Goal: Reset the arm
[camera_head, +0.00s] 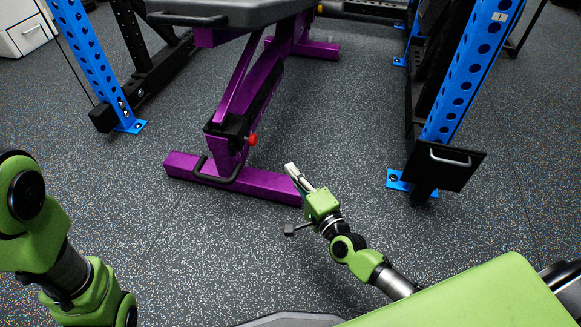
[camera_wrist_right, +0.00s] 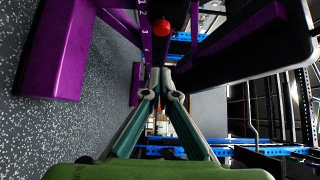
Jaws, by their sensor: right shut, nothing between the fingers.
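My right arm reaches in from the lower right of the head view. Its gripper (camera_head: 296,176) is shut and empty, its tips pointing up and left toward the near foot of the purple bench. In the right wrist view the two fingers of the right gripper (camera_wrist_right: 160,88) meet at the tips with nothing between them. My left arm shows at the lower left of the head view, bent, with green and dark joints. Its gripper is outside the picture.
The purple weight bench (camera_head: 243,180) stands just ahead, with a red knob (camera_head: 252,139). Blue rack posts rise at left (camera_head: 97,62) and right (camera_head: 465,75), the right one with a black plate (camera_head: 445,164). A white cabinet (camera_head: 25,30) stands far left. The speckled floor (camera_head: 180,250) in front is clear.

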